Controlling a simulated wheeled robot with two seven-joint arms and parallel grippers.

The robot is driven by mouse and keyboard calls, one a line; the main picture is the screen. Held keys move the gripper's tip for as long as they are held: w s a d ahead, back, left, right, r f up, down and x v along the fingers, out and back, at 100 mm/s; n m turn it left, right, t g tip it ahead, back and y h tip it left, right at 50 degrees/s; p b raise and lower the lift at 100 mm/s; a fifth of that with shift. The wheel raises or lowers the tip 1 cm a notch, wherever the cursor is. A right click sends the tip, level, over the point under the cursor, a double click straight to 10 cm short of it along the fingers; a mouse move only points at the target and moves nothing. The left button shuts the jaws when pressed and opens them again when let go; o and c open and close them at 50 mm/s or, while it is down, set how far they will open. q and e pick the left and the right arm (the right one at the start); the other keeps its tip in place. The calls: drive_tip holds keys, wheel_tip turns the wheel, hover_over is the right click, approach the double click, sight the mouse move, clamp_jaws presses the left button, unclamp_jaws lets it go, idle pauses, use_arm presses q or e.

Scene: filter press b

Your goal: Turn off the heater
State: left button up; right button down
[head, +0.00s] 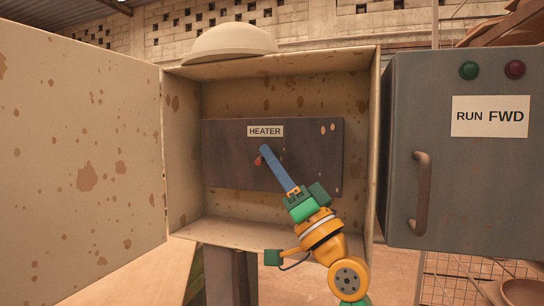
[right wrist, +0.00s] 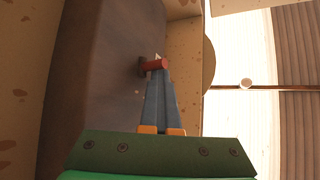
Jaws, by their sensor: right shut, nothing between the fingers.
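The open, rust-spotted beige box holds a dark panel (head: 225,165) with a HEATER label (head: 265,131). Below the label a small red-brown switch (head: 258,160) shows just left of my right gripper's tip. In the right wrist view the red switch (right wrist: 154,65) sticks out from the dark panel, with a small pale tip. My right gripper (head: 264,149) reaches into the box with its long blue fingers shut and empty. Its fingertips (right wrist: 157,74) are right by the switch; I cannot tell whether they touch it. Part of the switch is hidden behind the fingers. My left gripper is not in view.
The box's open door (head: 80,150) fills the left. A beige dome (head: 230,42) sits on top of the box. At right stands a grey cabinet (head: 470,190) with a RUN FWD label (head: 490,116), a green button (head: 468,70), a red button (head: 515,69) and a handle (head: 422,197).

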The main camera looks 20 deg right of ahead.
drive_tip(key=shift+f, duration=0.1)
drive_tip(key=b+v, duration=0.3)
drive_tip(key=v, duration=0.4)
drive_tip(key=shift+b, duration=0.3)
